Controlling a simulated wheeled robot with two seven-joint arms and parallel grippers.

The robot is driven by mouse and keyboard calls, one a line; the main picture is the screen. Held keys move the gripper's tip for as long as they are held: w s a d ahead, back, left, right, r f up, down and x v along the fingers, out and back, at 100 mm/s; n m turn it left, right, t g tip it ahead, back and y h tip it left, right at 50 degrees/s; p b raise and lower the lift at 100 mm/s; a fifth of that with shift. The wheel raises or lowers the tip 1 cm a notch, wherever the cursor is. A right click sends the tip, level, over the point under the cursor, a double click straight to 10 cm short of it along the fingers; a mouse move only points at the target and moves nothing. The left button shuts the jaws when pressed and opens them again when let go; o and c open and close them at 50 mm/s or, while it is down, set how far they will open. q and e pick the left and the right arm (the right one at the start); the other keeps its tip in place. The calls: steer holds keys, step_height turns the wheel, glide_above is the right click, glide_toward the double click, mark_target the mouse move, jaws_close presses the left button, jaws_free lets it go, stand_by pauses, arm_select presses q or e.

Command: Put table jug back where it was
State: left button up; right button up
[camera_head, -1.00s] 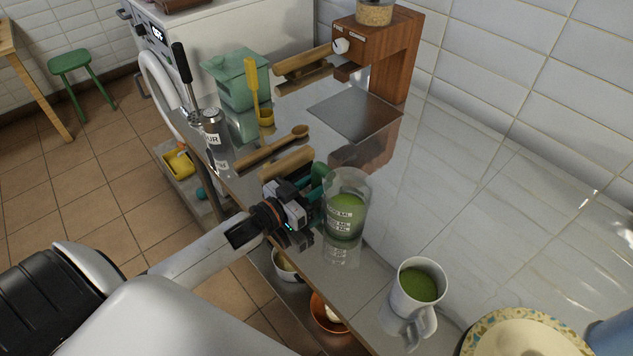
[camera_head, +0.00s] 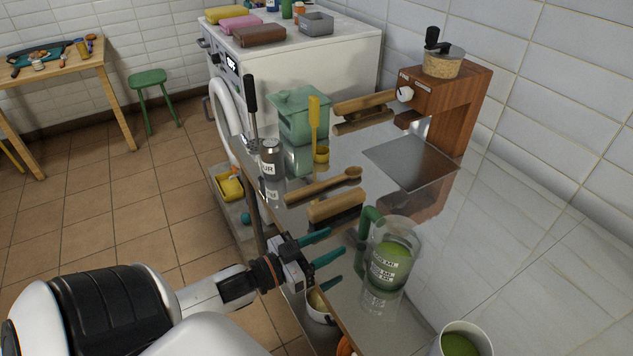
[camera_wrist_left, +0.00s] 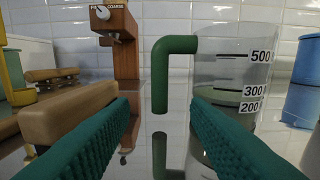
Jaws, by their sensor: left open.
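The clear measuring jug (camera_head: 392,262) with a green handle and green contents stands upright on the shiny metal counter. It also shows in the left wrist view (camera_wrist_left: 235,75), with marks 500, 300 and 200. My left gripper (camera_head: 334,258) is open and empty, to the left of the jug at the counter's edge. Its teal fingers are apart from the jug, and in the wrist view the handle hangs in the gap ahead between them. My right gripper is not in view.
A wooden brush (camera_head: 335,204) and a wooden spoon (camera_head: 322,187) lie behind the gripper. A white cup (camera_head: 462,341) with green contents is at the bottom edge. A wooden grinder (camera_head: 455,100) stands at the back. The counter right of the jug is clear.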

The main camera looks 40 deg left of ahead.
arm_select(q)
steer(key=shift+v, duration=1.15)
